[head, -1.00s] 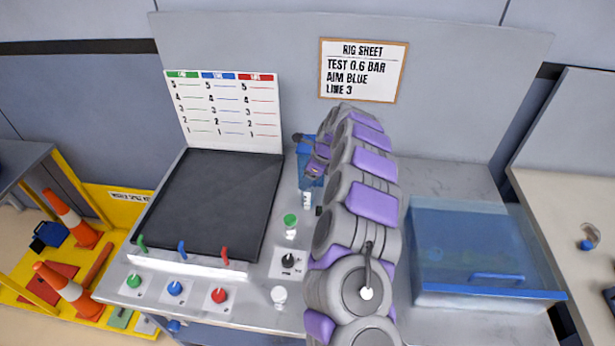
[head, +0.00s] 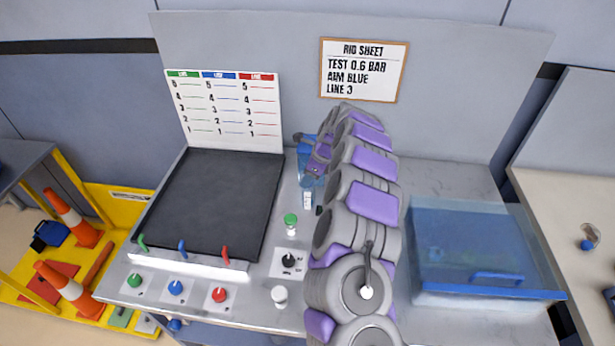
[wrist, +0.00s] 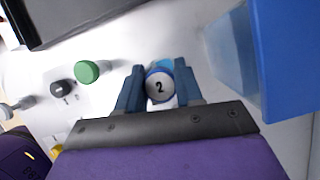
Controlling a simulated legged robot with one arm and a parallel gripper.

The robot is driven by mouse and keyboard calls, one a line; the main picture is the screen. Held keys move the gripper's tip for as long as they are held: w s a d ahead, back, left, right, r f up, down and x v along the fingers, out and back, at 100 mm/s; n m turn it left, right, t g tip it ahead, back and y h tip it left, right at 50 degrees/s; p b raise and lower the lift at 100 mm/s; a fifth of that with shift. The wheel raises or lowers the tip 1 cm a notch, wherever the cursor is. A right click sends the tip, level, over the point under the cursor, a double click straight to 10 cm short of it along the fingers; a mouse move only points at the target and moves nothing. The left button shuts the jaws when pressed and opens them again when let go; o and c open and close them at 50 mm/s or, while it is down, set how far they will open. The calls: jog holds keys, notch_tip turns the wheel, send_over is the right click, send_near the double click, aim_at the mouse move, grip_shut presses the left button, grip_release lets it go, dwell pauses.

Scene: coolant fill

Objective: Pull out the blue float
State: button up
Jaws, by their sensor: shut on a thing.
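My gripper (wrist: 159,88) is shut on a short round piece, which I take for the blue float (wrist: 159,86). Its white end carries a black "2" and has blue around the rim. One dark blue finger stands on each side of it. In the head view my gripper (head: 311,174) is beside the tall blue container (head: 304,155), partly hidden by my arm. A small white piece shows just below it. I cannot tell whether the float is clear of what it sits in.
A green-topped piece (head: 291,222) and a black knob (head: 288,260) stand close by, with a white knob (head: 280,294) nearer. A dark panel (head: 208,200) lies left. A lidded translucent blue bin (head: 478,255) stands right. A rig sheet (head: 363,70) hangs behind.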

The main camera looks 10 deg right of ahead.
jog(key=shift+r+p, duration=0.4)
dwell(0.4)
jog(key=shift+r+p, duration=2.1)
jog(key=shift+r, duration=0.3)
